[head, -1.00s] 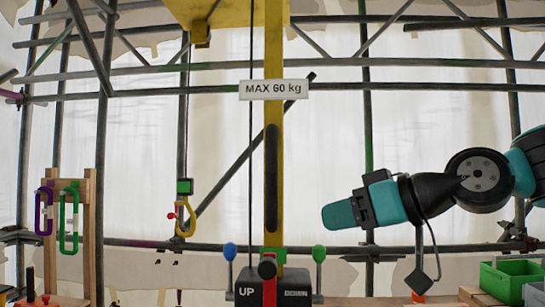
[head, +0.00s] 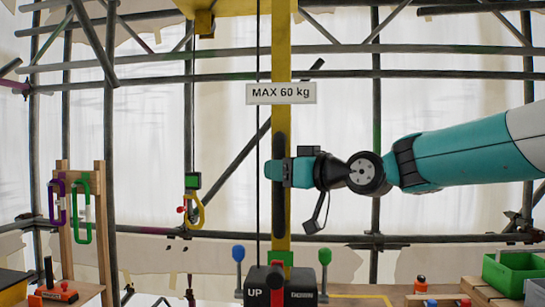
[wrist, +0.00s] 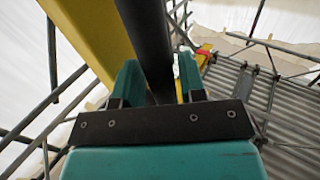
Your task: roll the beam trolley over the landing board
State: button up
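A yellow post (head: 281,130) with a "MAX 60 kg" label hangs down in the middle of the head view, below a yellow overhead beam (head: 225,7). A long black grip bar (head: 279,215) runs along the post. My gripper (head: 277,172) is at the bar's upper part. In the wrist view my gripper's fingers (wrist: 160,82) stand either side of the black bar (wrist: 150,45), with a slim gap at the right finger. A yellow hook (head: 194,212) hangs left of the post. I cannot tell which part is the trolley or which board is the landing board.
A black control box (head: 280,287) marked UP and DOWN, with blue and green levers, sits below the post. A wooden rack (head: 101,225) with purple and green carabiners stands left. A green bin (head: 514,272) is at lower right. Scaffold tubes cross behind.

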jog(key=shift+p+x, duration=0.3)
jog(key=shift+x, duration=0.85)
grip_shut()
